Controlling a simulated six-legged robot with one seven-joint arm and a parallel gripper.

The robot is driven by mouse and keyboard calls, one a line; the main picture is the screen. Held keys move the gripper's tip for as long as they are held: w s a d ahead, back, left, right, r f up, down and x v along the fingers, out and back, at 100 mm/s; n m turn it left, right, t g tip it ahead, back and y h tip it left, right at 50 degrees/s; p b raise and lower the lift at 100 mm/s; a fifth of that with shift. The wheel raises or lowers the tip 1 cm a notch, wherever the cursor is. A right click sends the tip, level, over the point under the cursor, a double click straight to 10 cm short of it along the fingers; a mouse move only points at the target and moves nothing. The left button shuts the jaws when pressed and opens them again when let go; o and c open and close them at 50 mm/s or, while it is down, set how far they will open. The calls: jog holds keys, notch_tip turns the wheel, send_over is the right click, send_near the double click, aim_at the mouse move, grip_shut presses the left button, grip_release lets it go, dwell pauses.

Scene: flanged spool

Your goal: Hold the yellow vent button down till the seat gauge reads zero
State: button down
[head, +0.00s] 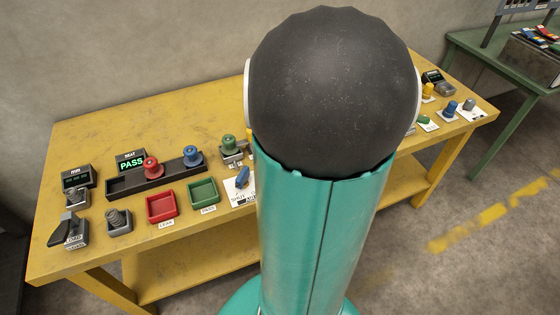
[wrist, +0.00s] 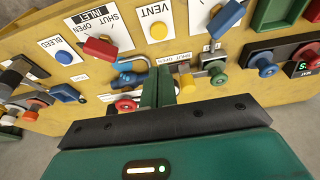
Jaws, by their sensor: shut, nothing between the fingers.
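The yellow vent button (wrist: 158,31) sits on a white VENT label in the wrist view. In the head view my arm hides it. My gripper (wrist: 160,72) is shut and empty. In the wrist picture its tips lie just below the button and appear apart from it. The seat gauge (head: 131,162) is a dark box at the back left of the bench and reads PASS in green. Only part of its lit display (wrist: 303,66) shows at the right edge of the wrist view.
A red inlet lever (wrist: 101,47) and a blue lever (wrist: 225,18) flank the button. Red (head: 162,207) and green (head: 203,192) trays stand on the yellow bench (head: 75,137).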

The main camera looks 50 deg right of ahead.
jog(key=x, duration=1.2)
jog(key=shift+s+a+f, duration=0.3)
jog(key=shift+s+f, duration=0.05)
jog(key=shift+f, duration=0.45)
